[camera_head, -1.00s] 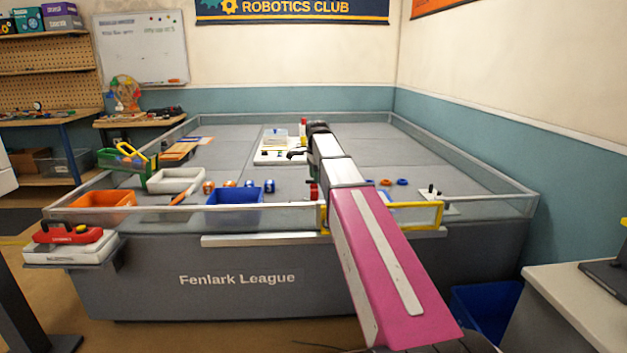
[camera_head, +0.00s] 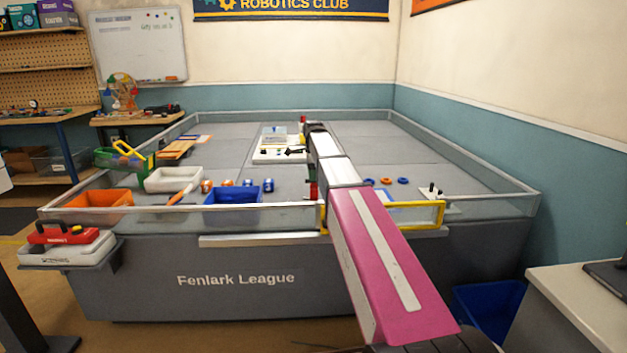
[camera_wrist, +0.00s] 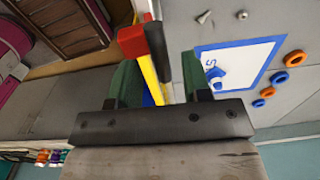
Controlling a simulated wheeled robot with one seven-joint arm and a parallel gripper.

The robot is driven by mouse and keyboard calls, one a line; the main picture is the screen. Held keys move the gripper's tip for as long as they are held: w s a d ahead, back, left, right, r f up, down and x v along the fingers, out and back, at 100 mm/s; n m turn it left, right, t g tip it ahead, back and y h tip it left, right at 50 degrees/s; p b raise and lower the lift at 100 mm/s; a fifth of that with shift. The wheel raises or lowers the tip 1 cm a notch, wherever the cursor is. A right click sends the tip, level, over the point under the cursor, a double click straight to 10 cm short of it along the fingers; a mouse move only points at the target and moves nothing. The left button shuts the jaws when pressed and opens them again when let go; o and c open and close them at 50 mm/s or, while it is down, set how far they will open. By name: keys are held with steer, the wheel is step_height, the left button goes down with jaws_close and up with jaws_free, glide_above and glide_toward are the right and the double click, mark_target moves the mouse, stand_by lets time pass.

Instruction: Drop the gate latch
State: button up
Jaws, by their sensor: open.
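The gate (camera_head: 444,215) is a yellow frame in the front wall of the field. At its left end, a small red latch part (camera_head: 313,189) shows beside my arm. In the wrist view, the latch has a red block end (camera_wrist: 131,42) with a black piece beside it and a yellow bar (camera_wrist: 150,80) running down toward my gripper. My gripper (camera_wrist: 155,80) has two green fingers, spread apart, with the yellow bar between them. I cannot tell whether a finger touches it. In the head view, my arm mostly hides the gripper.
The grey field (camera_head: 215,150) holds a blue bin (camera_head: 233,197), an orange bin (camera_head: 100,200) and a white tray (camera_head: 173,180) left of my arm. Blue and orange rings (camera_wrist: 269,92) and a blue-bordered sheet (camera_wrist: 240,68) lie inside the wall by the gate. Low clear walls edge the field.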

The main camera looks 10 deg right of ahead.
steer(key=shift+f, duration=1.15)
jaws_close()
steer(key=shift+s, duration=0.15)
